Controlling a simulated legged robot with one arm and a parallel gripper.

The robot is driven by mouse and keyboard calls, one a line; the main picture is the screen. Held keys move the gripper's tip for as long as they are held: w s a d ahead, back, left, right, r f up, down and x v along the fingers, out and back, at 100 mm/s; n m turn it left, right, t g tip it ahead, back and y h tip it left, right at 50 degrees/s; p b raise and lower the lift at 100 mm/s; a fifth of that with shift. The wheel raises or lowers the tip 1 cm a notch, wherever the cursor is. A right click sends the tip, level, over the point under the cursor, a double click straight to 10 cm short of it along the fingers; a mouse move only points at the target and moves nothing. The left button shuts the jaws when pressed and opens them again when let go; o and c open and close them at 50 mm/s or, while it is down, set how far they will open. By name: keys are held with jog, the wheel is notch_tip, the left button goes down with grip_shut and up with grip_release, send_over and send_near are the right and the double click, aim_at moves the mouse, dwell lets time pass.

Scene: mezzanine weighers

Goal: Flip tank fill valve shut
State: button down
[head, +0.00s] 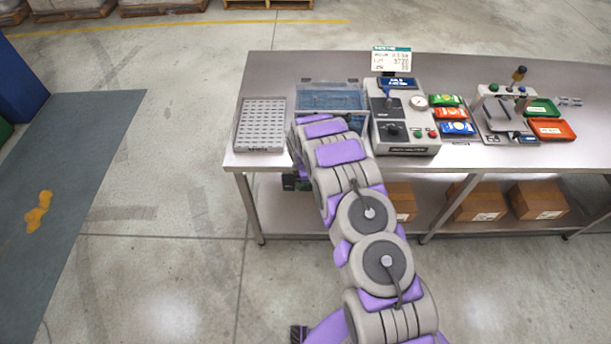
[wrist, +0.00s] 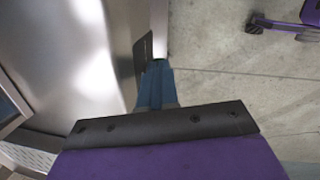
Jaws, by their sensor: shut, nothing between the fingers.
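The clear tank (head: 330,88) with blue water stands at the back left of the steel table; part of it shows at the left edge of the wrist view. My arm reaches over the table's front edge and ends in front of the tank, where it hides my gripper in the head view. In the wrist view my gripper's blue fingers (wrist: 157,80) are together and empty, close to the table's edge. A dark plate (wrist: 143,52) shows beside the fingertips; I cannot tell whether they touch. I cannot make out the fill valve in either view.
A white rack (head: 261,125) lies left of the tank on the steel table (head: 450,165). A control unit (head: 404,125) with knobs and gauge stands right of it. Coloured packs (head: 458,127) lie further right. Cartons (head: 480,203) sit on the lower shelf. Floor in front is open.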

jog(key=shift+s+d+f+p, duration=0.1)
jog(key=shift+d+f+p, duration=0.2)
jog(key=shift+d+f, duration=0.35)
jog(key=shift+w+d+f+p, duration=0.1)
jog(key=shift+d+f+p, duration=0.3)
jog(key=shift+d, duration=0.45)
jog(key=shift+s+d+f+p, duration=0.1)
jog(key=shift+d+f+p, duration=0.1)
jog(key=shift+d+f, duration=0.5)
jog(key=shift+r, duration=0.1)
jog(key=shift+a, duration=0.1)
dwell(0.6)
jog(key=shift+s+a+f, duration=0.1)
jog(key=shift+a+f, duration=0.15)
jog(key=shift+a, duration=0.1)
